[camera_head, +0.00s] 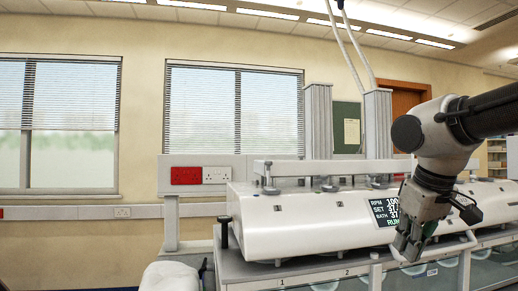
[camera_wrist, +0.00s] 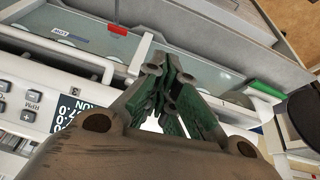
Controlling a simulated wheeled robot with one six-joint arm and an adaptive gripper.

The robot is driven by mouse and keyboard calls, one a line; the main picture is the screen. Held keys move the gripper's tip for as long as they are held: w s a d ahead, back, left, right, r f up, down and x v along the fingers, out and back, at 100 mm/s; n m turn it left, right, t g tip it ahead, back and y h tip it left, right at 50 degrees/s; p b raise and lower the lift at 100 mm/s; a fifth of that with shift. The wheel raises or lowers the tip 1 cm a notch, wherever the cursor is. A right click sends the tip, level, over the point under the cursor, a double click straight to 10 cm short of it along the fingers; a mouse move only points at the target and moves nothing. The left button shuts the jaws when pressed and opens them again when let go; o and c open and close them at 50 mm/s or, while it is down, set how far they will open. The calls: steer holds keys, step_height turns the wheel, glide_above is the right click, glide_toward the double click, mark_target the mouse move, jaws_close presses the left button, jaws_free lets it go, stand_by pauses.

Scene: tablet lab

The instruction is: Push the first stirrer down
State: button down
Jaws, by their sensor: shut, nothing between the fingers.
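The stirrers show as metal knobs under a crossbar on top of the white tester (camera_head: 300,221). The leftmost knob (camera_head: 269,184), which looks like the first stirrer, stands upright at the tester's left end. Another knob (camera_head: 328,184) is to its right. My gripper (camera_head: 406,246) hangs in front of the tester, right of the display and well apart from the leftmost knob. In the wrist view my gripper's green-padded fingers (camera_wrist: 172,82) are shut and empty. I cannot make out the first stirrer in the wrist view.
The display (camera_head: 385,211) reads RUN. Two grey columns (camera_head: 318,122) rise behind the tester. A black knob (camera_head: 224,232) stands at its left end. The wrist view shows a red block (camera_wrist: 118,29), a green block (camera_wrist: 267,90) and a white rail (camera_wrist: 75,58) close to my fingers.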

steer(key=w+a+r+t+y, duration=0.15)
steer(key=w+a+r, duration=0.25)
steer(key=a+r, duration=0.55)
steer(key=w+a+r+t, duration=0.2)
steer(key=w+a+r, duration=0.2)
steer(key=a+r, duration=0.5)
steer(key=w+a+r+t+y, duration=0.1)
steer(key=w+a+r, duration=0.3)
steer(key=a+r, duration=0.5)
glide_above(269, 169)
steer(key=shift+m+h, duration=0.25)
steer(key=shift+m, duration=0.05)
steer(key=shift+s+f, duration=0.15)
steer(key=shift+f, duration=1.8)
steer(key=shift+s+f, duration=0.1)
steer(key=shift+f, duration=1.85)
steer(key=shift+f, duration=0.1)
step_height(269, 169, down, 5)
steer(key=shift+f, duration=0.1)
steer(key=shift+d, duration=0.1)
